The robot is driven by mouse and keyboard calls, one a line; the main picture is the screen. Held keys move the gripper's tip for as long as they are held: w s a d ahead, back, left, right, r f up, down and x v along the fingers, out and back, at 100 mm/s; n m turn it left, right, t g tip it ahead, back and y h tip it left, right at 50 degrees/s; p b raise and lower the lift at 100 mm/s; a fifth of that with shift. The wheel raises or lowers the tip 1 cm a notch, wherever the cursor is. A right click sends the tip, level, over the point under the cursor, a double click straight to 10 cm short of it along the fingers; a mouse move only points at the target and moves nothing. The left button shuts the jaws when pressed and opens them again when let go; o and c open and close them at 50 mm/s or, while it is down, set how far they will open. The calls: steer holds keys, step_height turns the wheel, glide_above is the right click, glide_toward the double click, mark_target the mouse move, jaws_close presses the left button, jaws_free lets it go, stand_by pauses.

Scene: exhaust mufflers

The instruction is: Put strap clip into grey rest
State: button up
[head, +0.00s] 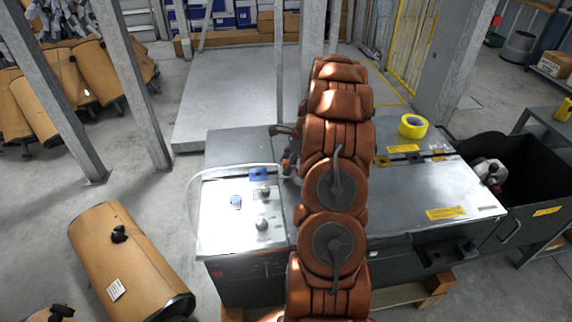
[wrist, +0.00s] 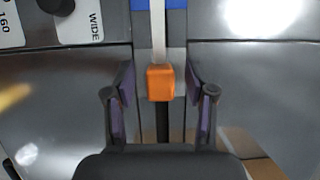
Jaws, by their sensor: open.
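An orange block (wrist: 160,83), which looks like the strap clip, sits at the end of a pale strap (wrist: 158,35) in the wrist view. My gripper (wrist: 162,92) is open, with one dark finger on each side of the orange block. Gaps show between the block and both fingers. A dark bar runs below the block toward my palm. In the head view my arm covers much of the bench, and the gripper end is hard to make out beside it. I cannot tell which part is the grey rest.
A metal bench (head: 420,195) stands under my arm, with a white panel with knobs (head: 238,212) at left. A yellow tape roll (head: 413,126) lies at right. A black bin (head: 515,165) is beside the bench. A brown muffler (head: 130,260) lies on the floor at left.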

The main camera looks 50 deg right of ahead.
steer(key=v, duration=1.1)
steer(key=shift+r, duration=0.35)
steer(key=shift+d, duration=0.1)
steer(key=s+a+r+n+g+p, duration=0.1)
steer(key=a+r+n, duration=0.3)
steer(key=a, duration=0.5)
steer(key=s+a+r+n+g+p, duration=0.15)
steer(key=a+r+n, duration=0.25)
steer(key=a, duration=0.5)
steer(key=s+a+r+n+g+p, duration=0.15)
steer(key=a+r+n, duration=0.25)
steer(key=a, duration=0.5)
steer(key=s+a+r+n+h+p, duration=0.1)
steer(key=s+a+n, duration=0.5)
steer(key=s, duration=0.5)
steer(key=s+a+r+n+h+p, duration=0.2)
steer(key=s+a+n, duration=0.5)
steer(key=s, duration=0.5)
steer(key=shift+s+a+g+h+p, duration=0.3)
steer(key=shift+s+a, duration=0.05)
steer(key=shift+a, duration=0.15)
